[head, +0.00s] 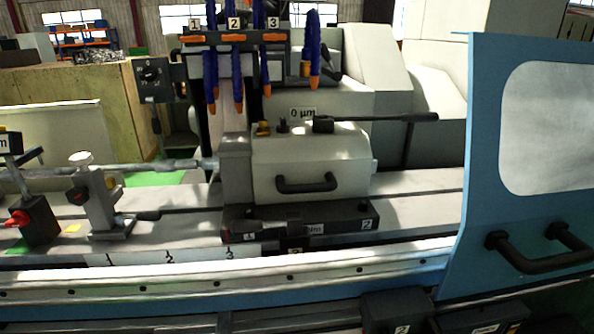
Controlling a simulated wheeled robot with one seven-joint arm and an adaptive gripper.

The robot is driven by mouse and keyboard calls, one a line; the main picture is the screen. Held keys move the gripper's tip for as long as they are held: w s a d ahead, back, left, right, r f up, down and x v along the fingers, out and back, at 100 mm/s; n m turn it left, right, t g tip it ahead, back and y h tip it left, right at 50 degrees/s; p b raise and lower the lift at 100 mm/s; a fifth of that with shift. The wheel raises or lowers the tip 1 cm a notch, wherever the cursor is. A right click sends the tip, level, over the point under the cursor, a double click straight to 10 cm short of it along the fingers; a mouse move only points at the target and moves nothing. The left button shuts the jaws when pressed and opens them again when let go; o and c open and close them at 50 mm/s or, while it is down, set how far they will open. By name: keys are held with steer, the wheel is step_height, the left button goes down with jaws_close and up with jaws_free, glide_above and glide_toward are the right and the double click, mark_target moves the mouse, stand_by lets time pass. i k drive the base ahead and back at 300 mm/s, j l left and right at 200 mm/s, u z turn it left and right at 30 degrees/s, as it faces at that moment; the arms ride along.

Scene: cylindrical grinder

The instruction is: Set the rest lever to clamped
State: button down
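A grey rest (100,205) stands on the machine table at the left, with a pale knob on top, beside the long horizontal shaft (150,167). A short dark lever (148,215) sticks out to the right from its foot, low and roughly level. I take this as the rest lever; I cannot tell which setting it is in. A longer black lever (390,118) lies nearly level on top of the grey headed block (310,160) further right. My gripper is not in view.
A blue guard door (485,140) with a dark handle (540,250) closes off the right. Blue and orange nozzles (237,70) hang above the block. A dark unit with a red knob (38,218) stands left of the rest. A numbered strip (170,259) runs along the front.

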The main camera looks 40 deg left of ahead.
mark_target(119, 218)
steer(key=u, duration=1.95)
steer(key=i+u, duration=0.15)
steer(key=i+j+z, duration=0.1)
steer(key=i, duration=0.3)
steer(key=i+j, duration=0.2)
steer(key=i, duration=0.25)
steer(key=z, duration=0.05)
